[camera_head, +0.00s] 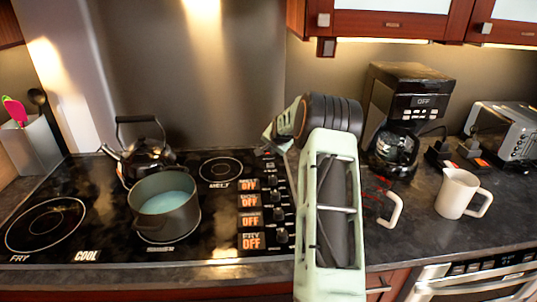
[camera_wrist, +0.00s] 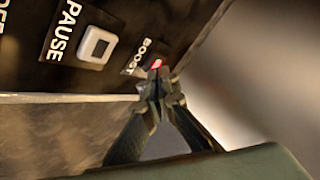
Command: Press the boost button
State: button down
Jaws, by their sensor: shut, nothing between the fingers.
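In the wrist view, a black control panel (camera_wrist: 30,80) carries a white square PAUSE button (camera_wrist: 96,44). To its right is the BOOST label (camera_wrist: 135,57). A small red-lit spot at the boost button (camera_wrist: 157,64) shows right at my fingertips; the rest of that button is hidden behind them. My gripper (camera_wrist: 158,79) is shut and empty, its tips over the boost spot. I cannot tell whether they touch it. In the head view my gripper (camera_head: 268,141) is at the back right of the cooktop, partly hidden by my wrist.
The black cooktop (camera_head: 100,215) holds a pot of bluish liquid (camera_head: 166,204) and a kettle (camera_head: 143,155). Display tiles and knobs (camera_head: 281,212) line its right side. A coffee maker (camera_head: 411,95), a white jug (camera_head: 458,194) and a toaster (camera_head: 505,132) stand to the right.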

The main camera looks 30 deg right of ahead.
jog(key=shift+r, duration=0.35)
notch_tip(320, 180, up, 6)
jog(key=p, duration=0.2)
dwell(0.5)
dwell(0.3)
